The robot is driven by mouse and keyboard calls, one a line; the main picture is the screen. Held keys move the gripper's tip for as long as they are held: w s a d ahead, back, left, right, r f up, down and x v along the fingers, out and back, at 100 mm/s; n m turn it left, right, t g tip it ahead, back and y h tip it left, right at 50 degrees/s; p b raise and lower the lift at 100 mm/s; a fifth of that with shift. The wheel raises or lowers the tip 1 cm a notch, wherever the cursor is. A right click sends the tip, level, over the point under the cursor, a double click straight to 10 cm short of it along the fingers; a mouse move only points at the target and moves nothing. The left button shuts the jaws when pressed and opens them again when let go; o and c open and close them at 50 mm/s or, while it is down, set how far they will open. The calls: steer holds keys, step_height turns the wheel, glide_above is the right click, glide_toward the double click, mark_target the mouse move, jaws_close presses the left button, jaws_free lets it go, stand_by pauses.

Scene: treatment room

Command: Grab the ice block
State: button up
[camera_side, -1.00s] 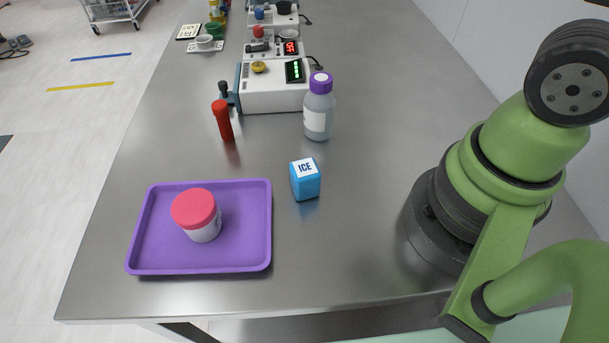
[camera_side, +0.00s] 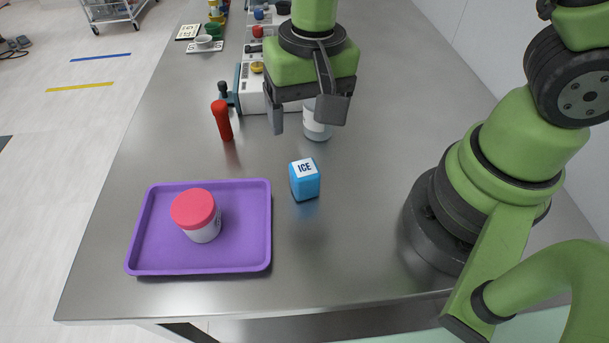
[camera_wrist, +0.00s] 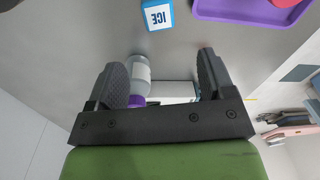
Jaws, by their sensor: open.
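The ice block (camera_side: 305,181) is a small blue box with a white top marked ICE. It stands on the steel table, just right of the purple tray. In the wrist view the ice block (camera_wrist: 158,15) shows at the top edge, beyond my fingers. My gripper (camera_side: 311,118) is open and empty, above the table and farther back than the block. Its two fingers (camera_wrist: 165,75) are spread wide in the wrist view, with nothing held between them.
A purple tray (camera_side: 256,243) holds a white jar with a red lid (camera_side: 196,212). A bottle (camera_side: 316,124) stands behind the block, partly hidden by my gripper. A red tube (camera_side: 222,120) stands at the left. White devices (camera_side: 252,98) line the back. Table right of the block is clear.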

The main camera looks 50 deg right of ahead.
mark_target(305, 167)
steer(key=f, duration=0.2)
steer(key=shift+s+a+f+g, duration=0.2)
steer(key=shift+a+f+g, duration=0.1)
steer(key=shift+a, duration=0.05)
step_height(305, 167, down, 10)
steer(key=shift+r, duration=0.1)
steer(key=c, duration=1)
